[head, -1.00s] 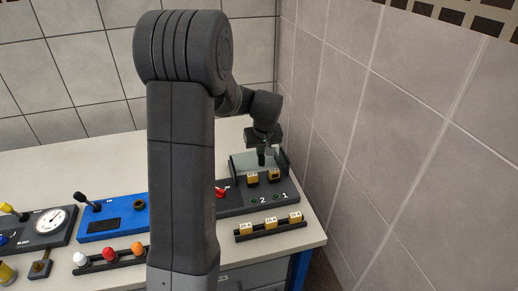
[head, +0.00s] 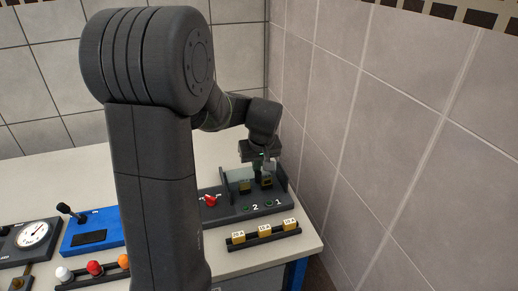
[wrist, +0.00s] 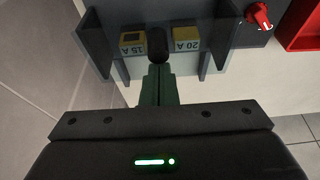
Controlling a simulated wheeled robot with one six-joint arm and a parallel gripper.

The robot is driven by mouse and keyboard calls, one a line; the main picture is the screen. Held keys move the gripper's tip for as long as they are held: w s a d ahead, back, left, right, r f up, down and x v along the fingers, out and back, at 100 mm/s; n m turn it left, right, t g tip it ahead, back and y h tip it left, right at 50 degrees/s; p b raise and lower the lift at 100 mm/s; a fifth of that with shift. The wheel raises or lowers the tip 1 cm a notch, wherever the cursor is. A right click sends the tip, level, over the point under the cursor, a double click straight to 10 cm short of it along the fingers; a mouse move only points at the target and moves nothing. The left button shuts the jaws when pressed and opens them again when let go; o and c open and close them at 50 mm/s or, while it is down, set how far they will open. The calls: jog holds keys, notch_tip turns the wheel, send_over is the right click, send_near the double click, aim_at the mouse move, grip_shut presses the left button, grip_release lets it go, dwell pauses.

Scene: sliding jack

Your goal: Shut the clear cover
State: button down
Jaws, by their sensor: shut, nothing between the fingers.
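The clear cover (head: 229,181) is a see-through pane on the dark grey panel (head: 222,209), at the yellow fuse blocks, and looks raised; its exact angle is hard to tell. In the wrist view two yellow blocks, marked 15 A (wrist: 132,42) and 20 A (wrist: 187,45), sit between dark side walls. A black rounded knob (wrist: 157,43) stands between them in that view. My gripper (head: 263,168) is shut and empty at the cover. In the wrist view its green fingers (wrist: 159,72) end right at the knob; I cannot tell whether they touch.
A rack with several yellow fuses (head: 264,234) lies in front of the panel. A red switch (head: 210,200) is left of the cover. A blue box with a lever (head: 90,232) and a gauge (head: 33,234) stand further left. The tiled wall (head: 350,140) is close on the right.

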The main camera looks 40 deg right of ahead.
jog(key=b+v, duration=0.1)
jog(key=v, duration=1.1)
jog(key=shift+s+r, duration=0.2)
jog(key=shift+r, duration=0.15)
jog(key=shift+a, duration=0.1)
jog(key=shift+f, duration=0.1)
jog(key=p+x, duration=0.1)
jog(key=x, duration=1)
jog(key=shift+f, duration=0.4)
jog(key=shift+s+a+f, duration=0.1)
